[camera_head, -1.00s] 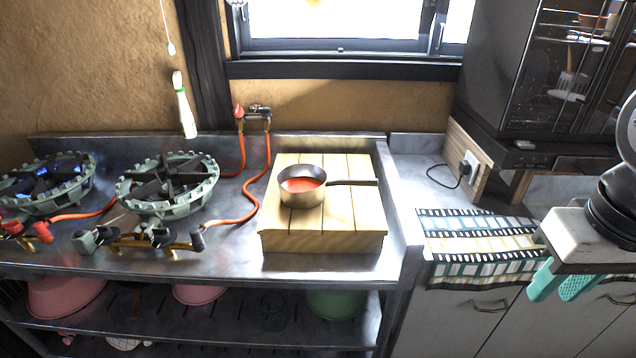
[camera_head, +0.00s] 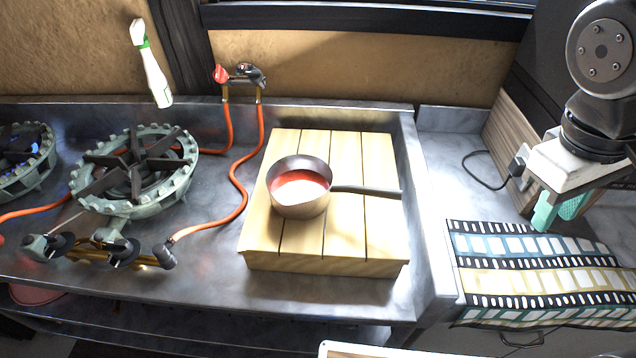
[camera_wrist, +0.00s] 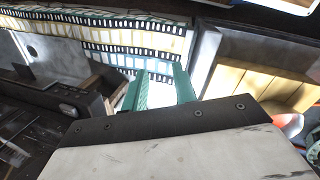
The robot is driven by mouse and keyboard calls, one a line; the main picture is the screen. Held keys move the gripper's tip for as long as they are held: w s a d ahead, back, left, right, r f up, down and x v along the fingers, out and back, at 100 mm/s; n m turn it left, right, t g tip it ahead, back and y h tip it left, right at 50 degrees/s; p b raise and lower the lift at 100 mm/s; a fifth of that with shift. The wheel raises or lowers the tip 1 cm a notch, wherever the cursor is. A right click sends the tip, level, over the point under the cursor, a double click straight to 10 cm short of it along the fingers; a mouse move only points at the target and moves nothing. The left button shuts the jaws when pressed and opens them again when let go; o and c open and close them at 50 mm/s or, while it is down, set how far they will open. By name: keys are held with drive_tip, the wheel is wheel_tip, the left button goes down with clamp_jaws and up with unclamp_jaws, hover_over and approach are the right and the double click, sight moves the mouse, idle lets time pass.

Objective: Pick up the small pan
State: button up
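The small pan (camera_head: 299,200) is a metal saucepan with red contents and a dark handle pointing right. It sits upright on a slatted wooden board (camera_head: 345,158) on the metal counter. My gripper (camera_head: 556,212), with teal fingers, is well to the right of the pan, above the patterned cloth. In the wrist view, the two fingers of my gripper (camera_wrist: 160,88) are apart with nothing between them.
A gas burner (camera_head: 135,170) with an orange hose (camera_head: 238,178) stands left of the board. A film-strip patterned cloth (camera_head: 540,275) covers the right worktop. A black cable (camera_head: 480,180) lies behind it. A white bottle (camera_head: 152,68) is at the back left.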

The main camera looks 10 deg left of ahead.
drive_tip(key=w+a+f+n+t+h, duration=0.1)
drive_tip(key=w+a+f+n+h, duration=0.25)
drive_tip(key=w+a+n, duration=0.45)
drive_tip(key=n+t, duration=1.1)
drive_tip(key=n, duration=0.6)
approach(320, 196)
drive_tip(key=w+d, duration=0.1)
drive_tip(key=w, duration=0.1)
drive_tip(key=x, duration=0.7)
drive_tip(key=shift+w+d+f, duration=0.1)
drive_tip(key=shift+w+f, duration=0.15)
drive_tip(key=shift+f, duration=0.05)
clamp_jaws()
